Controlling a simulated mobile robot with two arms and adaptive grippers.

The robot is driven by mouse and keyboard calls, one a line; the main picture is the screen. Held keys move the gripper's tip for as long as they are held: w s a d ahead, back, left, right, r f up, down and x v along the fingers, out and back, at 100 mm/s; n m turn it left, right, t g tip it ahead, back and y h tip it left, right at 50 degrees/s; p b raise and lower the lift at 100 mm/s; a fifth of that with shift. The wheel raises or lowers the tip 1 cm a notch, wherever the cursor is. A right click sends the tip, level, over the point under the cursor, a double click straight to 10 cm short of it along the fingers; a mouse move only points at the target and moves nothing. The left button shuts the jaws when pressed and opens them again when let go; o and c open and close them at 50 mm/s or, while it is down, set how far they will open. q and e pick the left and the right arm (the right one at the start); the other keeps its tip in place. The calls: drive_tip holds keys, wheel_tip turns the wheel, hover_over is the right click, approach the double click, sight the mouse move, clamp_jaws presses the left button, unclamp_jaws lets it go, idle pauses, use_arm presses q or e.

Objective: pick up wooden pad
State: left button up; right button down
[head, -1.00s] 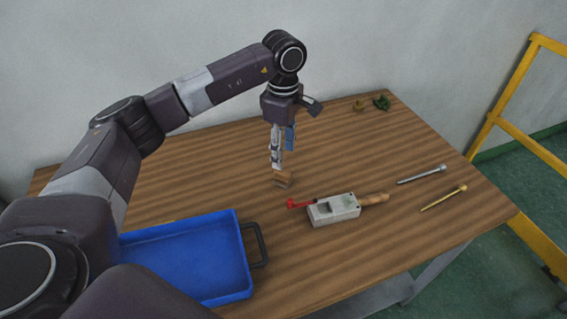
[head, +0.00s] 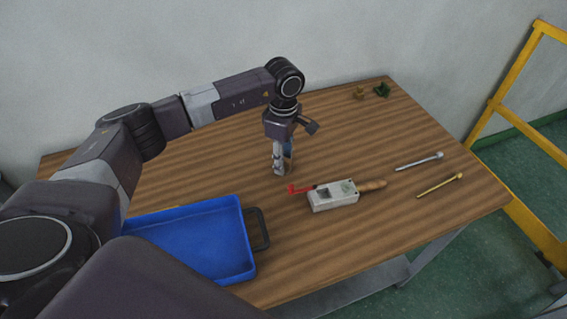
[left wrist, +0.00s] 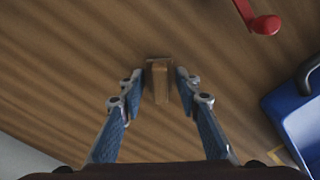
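The wooden pad (left wrist: 159,86) is a small brown block on the table, seen between my left gripper's fingertips in the left wrist view. My left gripper (left wrist: 160,78) is open, with one finger on each side of the pad and a narrow gap showing beside it. In the head view my left gripper (head: 282,169) points straight down at the tabletop, and its fingers hide most of the pad. My right gripper is out of view.
A grey metal block (head: 333,196) with a red part and wooden handle lies to the right. A blue tray (head: 243,215) is at the front left. Small green (head: 382,90) and brown (head: 359,93) pieces sit at the back.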

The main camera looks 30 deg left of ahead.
use_arm(q)
drive_tip(key=c, duration=0.7)
drive_tip(key=shift+o, duration=0.2)
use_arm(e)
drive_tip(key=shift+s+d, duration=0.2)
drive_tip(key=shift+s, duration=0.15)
use_arm(q)
drive_tip(key=shift+r, duration=0.2)
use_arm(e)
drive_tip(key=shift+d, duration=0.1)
